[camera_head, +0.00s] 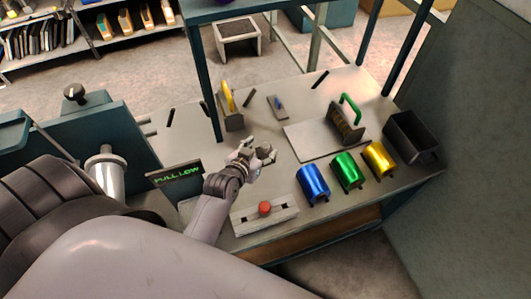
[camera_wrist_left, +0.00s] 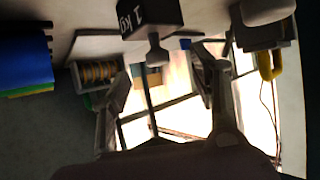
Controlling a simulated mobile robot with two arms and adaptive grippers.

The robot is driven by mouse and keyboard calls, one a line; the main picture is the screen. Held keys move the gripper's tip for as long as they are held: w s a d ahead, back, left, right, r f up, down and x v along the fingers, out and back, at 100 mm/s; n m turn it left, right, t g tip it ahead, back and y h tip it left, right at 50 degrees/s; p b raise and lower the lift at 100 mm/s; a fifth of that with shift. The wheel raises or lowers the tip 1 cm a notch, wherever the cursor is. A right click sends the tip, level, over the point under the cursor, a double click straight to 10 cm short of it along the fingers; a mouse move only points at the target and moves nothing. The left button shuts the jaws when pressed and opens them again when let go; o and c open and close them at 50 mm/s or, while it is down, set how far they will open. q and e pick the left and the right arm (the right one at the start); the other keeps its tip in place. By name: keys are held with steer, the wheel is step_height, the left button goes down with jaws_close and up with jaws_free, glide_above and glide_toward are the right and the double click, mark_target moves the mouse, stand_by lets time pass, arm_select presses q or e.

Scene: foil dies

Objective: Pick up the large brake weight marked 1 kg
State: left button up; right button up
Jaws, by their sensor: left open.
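The dark brake weight (camera_wrist_left: 150,18) marked 1 kg shows at the top of the left wrist view, with its lettering turned and a pale knob pointing down the picture. My left gripper (camera_head: 258,154) is over the middle of the bench in the head view. In the left wrist view the fingers of my left gripper (camera_wrist_left: 165,68) are spread apart and empty, with the knob a little above the gap between them. I cannot make out the weight in the head view; my gripper may hide it. My right gripper is not in view.
Blue (camera_head: 313,183), green (camera_head: 347,172) and yellow (camera_head: 379,159) foil rolls line the bench front. A green-handled tool (camera_head: 347,118), a yellow-handled tool (camera_head: 229,103), a dark bin (camera_head: 411,137) and a red-knobbed block (camera_head: 264,212) stand around. A PULL LOW sign (camera_head: 175,175) is left.

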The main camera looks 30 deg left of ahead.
mark_target(267, 144)
arm_select(q)
steer(key=shift+x, duration=3.95)
steer(key=shift+s+f, duration=0.1)
steer(key=shift+s, duration=0.1)
jaws_close()
steer(key=shift+d+f, duration=0.1)
steer(key=shift+s+f, duration=0.15)
steer(key=shift+f, duration=0.05)
steer(key=shift+r, duration=0.2)
